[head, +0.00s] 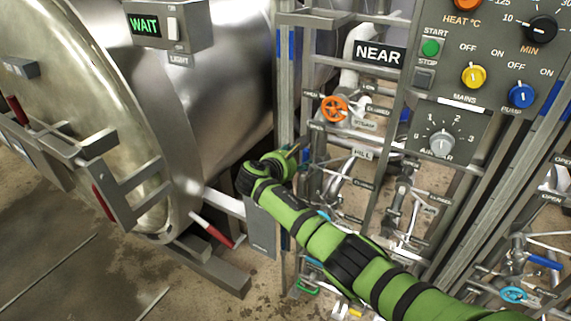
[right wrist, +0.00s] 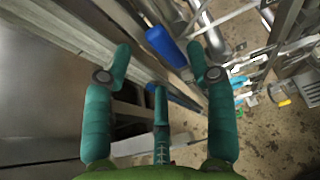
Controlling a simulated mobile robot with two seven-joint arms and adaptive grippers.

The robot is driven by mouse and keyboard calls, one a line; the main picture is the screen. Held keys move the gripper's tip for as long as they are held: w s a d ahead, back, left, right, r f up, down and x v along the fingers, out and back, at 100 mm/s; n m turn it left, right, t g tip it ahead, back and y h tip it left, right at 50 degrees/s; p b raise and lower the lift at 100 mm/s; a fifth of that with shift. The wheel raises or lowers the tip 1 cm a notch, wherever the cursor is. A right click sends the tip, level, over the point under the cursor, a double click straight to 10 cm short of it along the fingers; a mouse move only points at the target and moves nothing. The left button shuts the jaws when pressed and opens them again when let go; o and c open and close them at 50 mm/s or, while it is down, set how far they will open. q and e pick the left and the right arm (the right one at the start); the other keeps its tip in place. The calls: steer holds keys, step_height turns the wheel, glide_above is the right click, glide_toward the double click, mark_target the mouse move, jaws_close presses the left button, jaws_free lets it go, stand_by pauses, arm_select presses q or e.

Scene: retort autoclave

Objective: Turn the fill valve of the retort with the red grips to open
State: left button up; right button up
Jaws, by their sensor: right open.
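The retort with the red grips (head: 215,100) fills the left of the head view. Its red grips show at the door edge, one of them a low red grip (head: 213,230). A FILL label (head: 363,153) hangs on the pipework right of the retort. I cannot make out the fill valve's handle clearly there. My right gripper (head: 295,152) is by the grey frame post, just left of that label.
An orange handwheel (head: 335,108) with a STEAM label is above the FILL label. A control panel (head: 490,60) with knobs and a NEAR sign (head: 380,55) are at upper right. Upright frame posts (head: 285,90) and pipes crowd the gripper. Bare floor (head: 60,260) lies lower left.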

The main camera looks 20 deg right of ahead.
steer(key=v, duration=0.6)
steer(key=shift+a, duration=0.15)
steer(key=shift+s+r, duration=0.1)
steer(key=shift+r, duration=0.05)
stand_by(0.8)
